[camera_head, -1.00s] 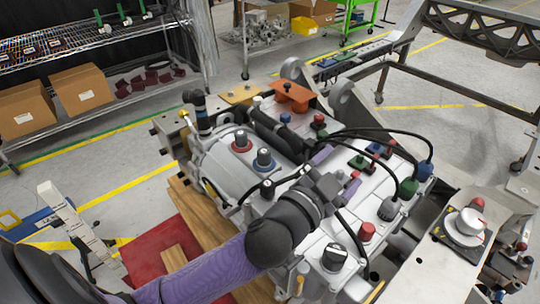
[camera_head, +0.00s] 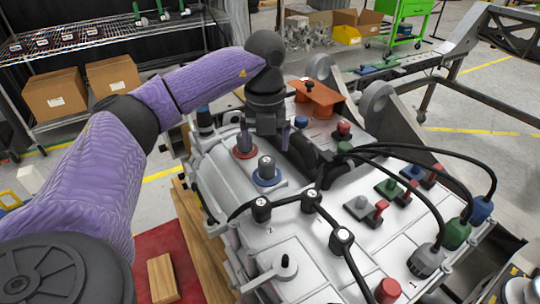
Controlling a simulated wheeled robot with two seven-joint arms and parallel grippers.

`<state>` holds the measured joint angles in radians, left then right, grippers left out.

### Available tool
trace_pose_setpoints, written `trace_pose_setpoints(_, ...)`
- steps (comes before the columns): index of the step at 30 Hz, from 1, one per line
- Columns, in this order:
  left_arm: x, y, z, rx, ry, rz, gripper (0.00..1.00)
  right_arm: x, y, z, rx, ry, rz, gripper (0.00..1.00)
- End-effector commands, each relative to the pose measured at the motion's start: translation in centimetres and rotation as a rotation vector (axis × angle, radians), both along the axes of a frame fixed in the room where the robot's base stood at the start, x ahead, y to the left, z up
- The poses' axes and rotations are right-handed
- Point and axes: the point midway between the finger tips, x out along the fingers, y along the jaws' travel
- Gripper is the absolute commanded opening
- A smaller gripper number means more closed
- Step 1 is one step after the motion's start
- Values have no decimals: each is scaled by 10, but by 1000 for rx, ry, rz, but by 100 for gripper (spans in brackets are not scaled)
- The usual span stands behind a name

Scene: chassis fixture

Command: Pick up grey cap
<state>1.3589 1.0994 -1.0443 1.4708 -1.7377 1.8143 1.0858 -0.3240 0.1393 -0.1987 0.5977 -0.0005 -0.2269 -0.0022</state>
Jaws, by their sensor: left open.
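Two grey cylindrical caps stand on the white metal housing (camera_head: 225,178). One grey cap (camera_head: 266,167) sits in a blue ring, and its top and side show clearly. My left gripper (camera_head: 266,138) points down just behind the blue-ringed cap. My right gripper is not in view.
Black cables (camera_head: 400,155) arch over the housing's right side. A grey plug (camera_head: 425,261), a green plug (camera_head: 457,233) and a red cap (camera_head: 388,290) stand there. An orange bracket (camera_head: 318,100) is behind. A wire shelf (camera_head: 90,45) stands at the back left.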

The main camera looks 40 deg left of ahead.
Motion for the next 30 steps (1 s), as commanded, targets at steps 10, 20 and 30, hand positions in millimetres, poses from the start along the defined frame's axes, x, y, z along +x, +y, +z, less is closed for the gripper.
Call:
trace_pose_setpoints(10, 0, -1, -57, -2, 1, -4, 90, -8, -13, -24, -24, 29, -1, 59)
trace_pose_setpoints(20, 0, -1, -55, -4, -1, -5, 54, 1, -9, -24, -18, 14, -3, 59)
trace_pose_setpoints(30, 0, -1, -55, -4, -1, -5, 0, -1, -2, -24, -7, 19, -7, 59)
